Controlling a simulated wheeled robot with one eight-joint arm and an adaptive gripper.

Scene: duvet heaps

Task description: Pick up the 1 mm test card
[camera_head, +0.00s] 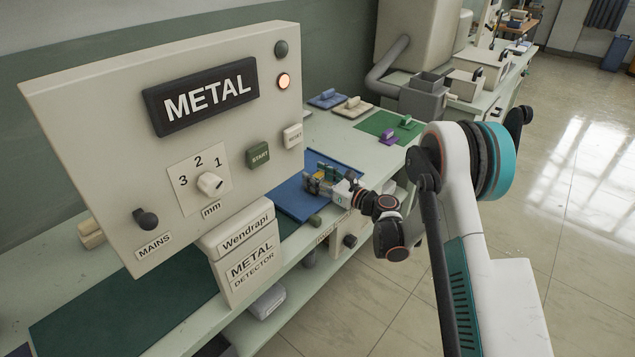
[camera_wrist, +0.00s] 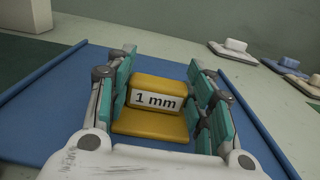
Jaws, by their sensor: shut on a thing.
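The 1 mm test card (camera_wrist: 155,99) is a yellow block with a flat yellow foot and a white label reading "1 mm". In the wrist view it sits between the two teal-padded fingers of my gripper (camera_wrist: 163,100), which is shut on it. It is over the blue tray (camera_wrist: 50,118); I cannot tell whether it touches the tray. In the head view my gripper (camera_head: 325,180) is at the blue tray (camera_head: 299,205), right of the metal detector panel, and the yellow card is small and partly hidden by the fingers.
The metal detector (camera_head: 150,130) stands close on the left, with its METAL sign and a lit orange lamp (camera_head: 284,81). A green mat (camera_head: 388,125) with purple and green blocks lies behind the tray. Blue and cream cards (camera_head: 328,99) lie farther back. Open floor is on the right.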

